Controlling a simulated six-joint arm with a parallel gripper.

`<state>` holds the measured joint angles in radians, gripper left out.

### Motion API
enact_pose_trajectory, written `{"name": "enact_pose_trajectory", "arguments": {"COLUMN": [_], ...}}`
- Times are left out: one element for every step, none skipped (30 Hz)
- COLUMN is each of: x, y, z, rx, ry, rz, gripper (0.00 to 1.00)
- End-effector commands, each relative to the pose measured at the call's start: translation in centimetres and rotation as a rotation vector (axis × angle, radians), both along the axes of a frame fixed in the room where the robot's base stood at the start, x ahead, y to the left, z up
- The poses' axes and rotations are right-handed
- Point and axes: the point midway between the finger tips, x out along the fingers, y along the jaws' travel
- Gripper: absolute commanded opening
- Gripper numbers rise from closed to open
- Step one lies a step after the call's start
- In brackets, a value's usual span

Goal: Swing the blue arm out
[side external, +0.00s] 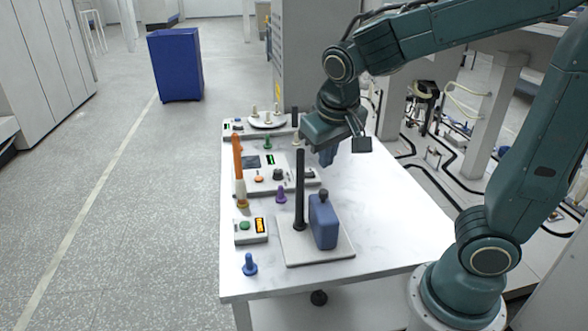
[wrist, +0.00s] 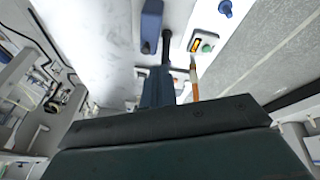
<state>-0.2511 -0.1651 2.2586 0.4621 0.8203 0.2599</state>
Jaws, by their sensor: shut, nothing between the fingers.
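The blue arm (side external: 323,224) looks like a thick blue block with a dark knob (side external: 323,194) on top. It stands on a pale base plate (side external: 290,252), just right of a tall black post (side external: 300,190). In the wrist view the blue arm (wrist: 151,22) is at the top, beside the black post (wrist: 167,46). My gripper (side external: 328,158) is above the table, behind and higher than the blue arm, apart from it. Its fingers (wrist: 158,90) look closed and hold nothing. How the block joins the post is hard to make out.
A control box with a green button (side external: 250,231) and a blue bobbin (side external: 250,264) lie left of the plate. An orange spindle (side external: 238,160), purple bobbin (side external: 281,195) and grey panel (side external: 262,178) stand farther back. The table's right side (side external: 390,215) is clear.

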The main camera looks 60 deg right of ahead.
Motion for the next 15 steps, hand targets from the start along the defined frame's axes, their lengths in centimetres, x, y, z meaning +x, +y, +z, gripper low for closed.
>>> {"name": "enact_pose_trajectory", "arguments": {"x": [0.6,0.9,1.4,1.7,2.0,2.4,2.7,3.0,3.3,3.6,3.9,4.3,4.6,4.8,5.2], "y": [0.2,0.2,0.3,0.3,0.4,0.5,0.6,0.6,0.7,0.8,0.9,1.0,1.1,1.2,1.4], "z": [-0.5,-0.7,-0.9,-1.2,-1.4,-1.7,-1.9,-2.2,-2.5,-2.7,-3.0,-3.3,-3.6,-3.8,-4.2], "rx": [-0.014,-0.023,-0.034,-0.044,-0.053,-0.066,-0.076,-0.085,-0.099,-0.11,-0.12,-0.135,-0.146,-0.157,-0.173], "ry": [0.011,0.015,0.018,0.022,0.025,0.029,0.032,0.034,0.037,0.039,0.04,0.042,0.043,0.043,0.043], "rz": [-0.013,-0.025,-0.04,-0.051,-0.061,-0.076,-0.087,-0.098,-0.109,-0.121,-0.131,-0.143,-0.153,-0.164,-0.175], "gripper": [0.0,0.0,0.0,0.0,0.0,0.0,0.0,0.0,0.0,0.0,0.0,0.0,0.0,0.0,0.0]}}
